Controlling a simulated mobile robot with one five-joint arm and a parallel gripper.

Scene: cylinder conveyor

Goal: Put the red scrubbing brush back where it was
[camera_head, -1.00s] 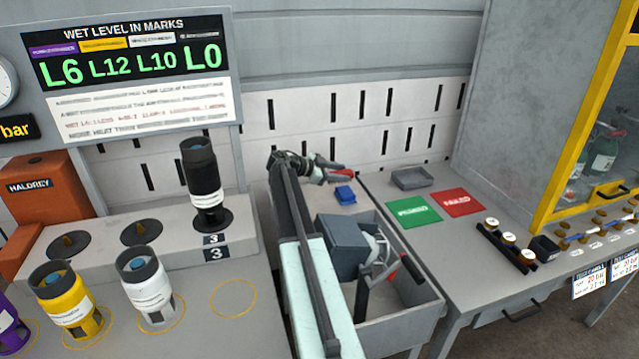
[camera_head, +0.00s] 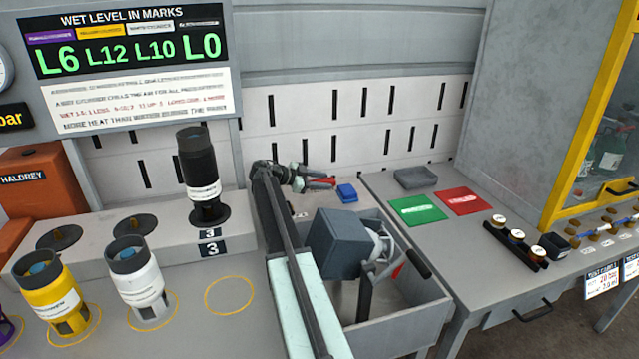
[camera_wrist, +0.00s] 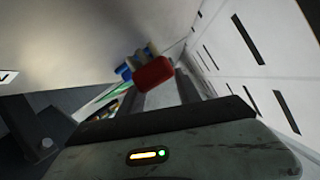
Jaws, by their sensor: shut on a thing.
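The red scrubbing brush (camera_head: 322,183) is at the tip of my gripper (camera_head: 312,184), above the back of the grey bench and close to the slotted wall. In the wrist view the red block of the brush (camera_wrist: 153,73) sits at the ends of my shut gripper's fingers (camera_wrist: 165,88). Part of the brush is hidden by the fingers. A small blue block (camera_head: 347,193) lies on the bench, just right of the brush in the head view. Whether the brush touches the bench cannot be told.
A grey sink-like trough (camera_head: 410,318) with a dark box-shaped thing (camera_head: 338,243) is in front. Green (camera_head: 418,209) and red (camera_head: 464,201) mats lie on the right bench. A black cylinder (camera_head: 201,170) stands left of my arm. The slotted wall (camera_head: 350,130) is close behind.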

